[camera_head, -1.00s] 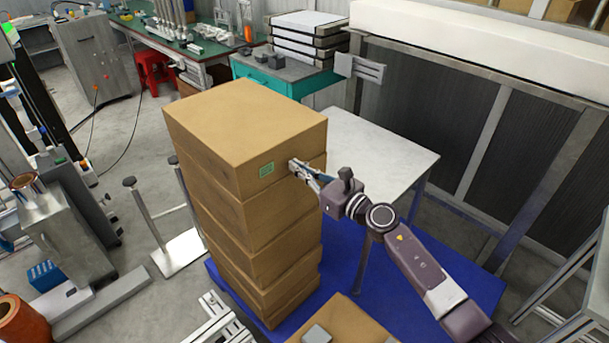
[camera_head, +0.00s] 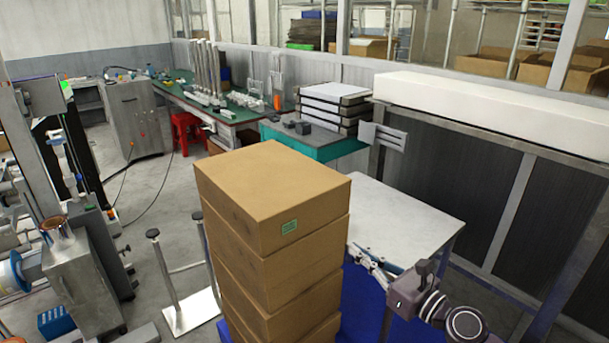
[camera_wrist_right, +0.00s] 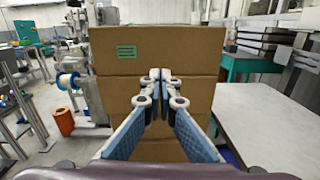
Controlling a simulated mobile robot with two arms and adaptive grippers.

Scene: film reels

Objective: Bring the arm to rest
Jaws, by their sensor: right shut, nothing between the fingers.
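My right gripper (camera_head: 359,251) is at the right side of a tall stack of brown cardboard boxes (camera_head: 268,201) in the head view. In the right wrist view its two fingers (camera_wrist_right: 160,78) meet at the tips in front of the stack (camera_wrist_right: 190,62), shut with nothing between them. The top box has a small green label (camera_head: 289,227) on its front. Whether the fingertips touch the boxes cannot be told. My left gripper is not in view.
A white table (camera_head: 405,215) stands right of the stack, beside my right gripper. Behind are a teal cabinet (camera_head: 318,145) with stacked trays and a green workbench (camera_head: 215,108). A metal stand (camera_head: 190,312) is left of the stack. Open grey floor (camera_head: 150,200) lies farther left.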

